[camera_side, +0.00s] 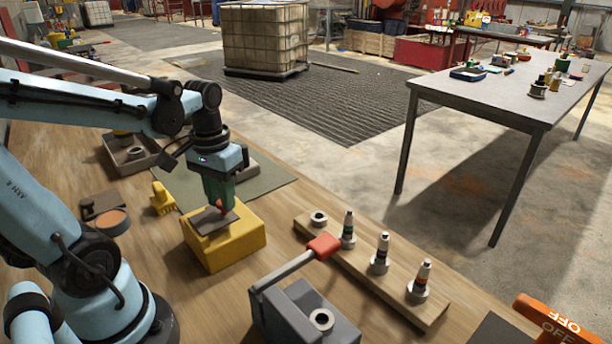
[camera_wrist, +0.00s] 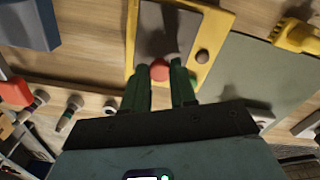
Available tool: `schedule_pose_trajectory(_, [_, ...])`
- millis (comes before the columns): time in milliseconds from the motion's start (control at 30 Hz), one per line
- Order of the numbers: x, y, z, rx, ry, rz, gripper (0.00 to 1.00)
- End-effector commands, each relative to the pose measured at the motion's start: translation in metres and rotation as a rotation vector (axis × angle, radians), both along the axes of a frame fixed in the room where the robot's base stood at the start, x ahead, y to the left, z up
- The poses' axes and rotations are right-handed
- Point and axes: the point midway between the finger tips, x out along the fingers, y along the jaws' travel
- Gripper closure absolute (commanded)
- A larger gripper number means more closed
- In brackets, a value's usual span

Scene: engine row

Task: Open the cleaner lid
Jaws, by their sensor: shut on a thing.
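The cleaner is a yellow box (camera_side: 228,246) on the wooden bench, with a dark grey lid (camera_side: 208,221) on its top. In the wrist view, the yellow box (camera_wrist: 215,25) and grey lid (camera_wrist: 165,30) lie ahead of my fingers. A red knob (camera_wrist: 160,71) sits at the lid's near edge. My gripper (camera_side: 220,200) reaches down from above, its green fingers shut on the red knob; the fingers also show in the wrist view (camera_wrist: 160,78). The lid covers much of the box top; I cannot tell whether it is slightly raised.
A wooden rail (camera_side: 400,296) with several plugs and a grey block (camera_side: 295,318) with a red-tipped lever (camera_side: 323,246) stand to the right. A yellow piece (camera_side: 162,198), a grey tray (camera_side: 120,163) and a green mat (camera_side: 262,183) lie behind the box.

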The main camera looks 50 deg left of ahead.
Motion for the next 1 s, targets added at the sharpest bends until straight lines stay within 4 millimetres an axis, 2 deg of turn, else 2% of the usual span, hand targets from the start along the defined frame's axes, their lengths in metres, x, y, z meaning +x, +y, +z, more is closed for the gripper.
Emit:
schedule_pose_trajectory(700, [-0.020, 0.000, 0.017, -0.004, -0.318, 0.002, 1.00])
schedule_pose_trajectory(1000, [-0.023, 0.000, 0.020, -0.001, -0.394, 0.000, 1.00])
